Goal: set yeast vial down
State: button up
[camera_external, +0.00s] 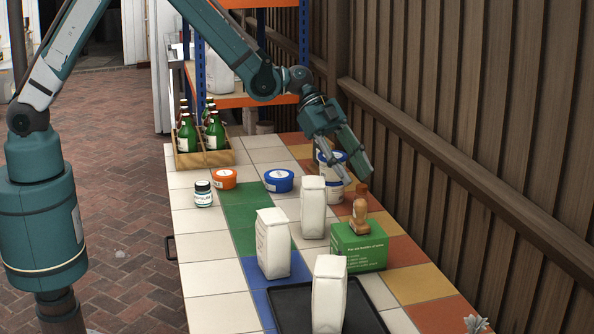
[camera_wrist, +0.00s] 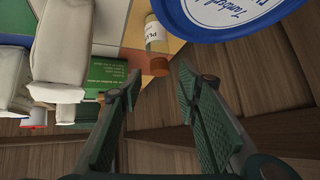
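A small bottle (camera_external: 361,212) with a brown cap shows by the green box (camera_external: 358,246). In the wrist view this bottle (camera_wrist: 156,38) is pale with a label and a brown cap, apart from the green box. No label that I can read says yeast, so I cannot tell whether this is the vial. My gripper (camera_external: 357,176) is above the right side of the table, in front of the blue-lidded tubs (camera_external: 331,188).
White bags (camera_external: 313,208) stand left of the green box, and a dark tray (camera_external: 290,302) is at the front. A white jar (camera_external: 203,194), orange tub (camera_external: 224,179), blue tub (camera_external: 279,181) and bottle crate (camera_external: 220,158) stand farther left. The wooden fence (camera_external: 450,120) borders the right.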

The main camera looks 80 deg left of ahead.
jog(key=v, duration=0.7)
jog(key=shift+p, duration=0.4)
jog(key=shift+a+r, duration=0.1)
jog(key=s+a+r+n+t+y, duration=0.1)
jog(key=s+a+r+n, duration=0.1)
jog(key=s+a+r, duration=0.4)
jog(key=s+a+r+n+y, duration=0.25)
jog(key=s+r, duration=0.25)
jog(key=s, duration=0.3)
jog(key=s+a+r+n+t+y, duration=0.1)
jog(key=s+a+r+n, duration=0.3)
jog(key=s, duration=0.4)
jog(key=s+a+n+y, duration=0.1)
jog(key=s+a, duration=0.3)
jog(key=s, duration=0.4)
jog(key=s+a+n+y, duration=0.1)
jog(key=s+a, duration=0.3)
jog(key=s, duration=0.4)
jog(key=s+a+r+n+t+y, duration=0.1)
jog(key=s+a+n, duration=0.2)
jog(key=s, duration=0.5)
jog(key=shift+a, duration=0.5)
jog(key=shift+s+n+y, duration=0.1)
jog(key=shift+n+y, duration=0.15)
